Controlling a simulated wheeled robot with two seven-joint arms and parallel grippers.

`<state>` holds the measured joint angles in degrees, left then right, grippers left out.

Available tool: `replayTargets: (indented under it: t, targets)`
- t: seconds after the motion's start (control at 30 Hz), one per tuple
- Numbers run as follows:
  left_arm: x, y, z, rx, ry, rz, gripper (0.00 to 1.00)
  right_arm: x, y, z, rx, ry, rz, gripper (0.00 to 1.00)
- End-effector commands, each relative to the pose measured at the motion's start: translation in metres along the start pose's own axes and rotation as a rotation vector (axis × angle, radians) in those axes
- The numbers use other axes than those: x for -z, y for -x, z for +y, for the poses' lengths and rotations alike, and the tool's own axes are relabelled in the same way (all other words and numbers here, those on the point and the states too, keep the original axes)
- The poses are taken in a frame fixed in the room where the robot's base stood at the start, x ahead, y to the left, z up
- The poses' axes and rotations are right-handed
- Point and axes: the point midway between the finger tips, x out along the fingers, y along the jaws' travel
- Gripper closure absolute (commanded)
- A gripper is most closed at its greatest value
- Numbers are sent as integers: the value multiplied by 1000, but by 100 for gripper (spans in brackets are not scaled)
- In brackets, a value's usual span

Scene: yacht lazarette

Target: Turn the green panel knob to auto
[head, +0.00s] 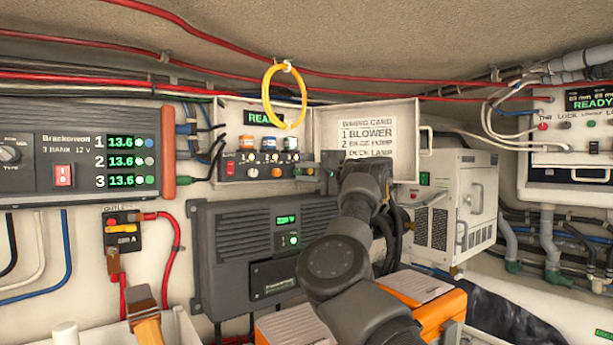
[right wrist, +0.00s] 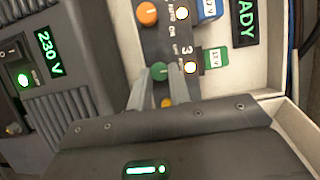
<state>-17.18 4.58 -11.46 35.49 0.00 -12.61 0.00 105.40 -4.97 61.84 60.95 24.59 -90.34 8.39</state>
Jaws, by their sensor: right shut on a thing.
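The green knob (right wrist: 159,71) sits on the dark switch strip of a panel, beside a lit indicator and a green tag (right wrist: 215,57). My right gripper (right wrist: 161,76) has its two grey fingers on either side of this knob and is shut on it. In the head view, my right gripper (head: 328,166) is at the right end of the panel strip (head: 260,170), and my arm hides part of that end. The knob's pointer and the small lettering around it are too small to read. My left gripper is not in view.
An orange knob (right wrist: 147,14) is farther along the strip. A yellow ring (head: 284,97) hangs in front of the panel. A dark grey unit (head: 245,250) lies below.

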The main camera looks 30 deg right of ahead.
Motion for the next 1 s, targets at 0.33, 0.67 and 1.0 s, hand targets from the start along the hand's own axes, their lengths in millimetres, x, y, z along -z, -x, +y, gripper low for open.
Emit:
replayTargets:
  t: [0.33,0.67,1.0]
  targets:
    - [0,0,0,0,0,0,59,-1,0,-1,0,1,-1,76]
    - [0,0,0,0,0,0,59,0,0,0,0,1,0,59]
    - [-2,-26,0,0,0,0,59,1,35,6,2,2,6,59]
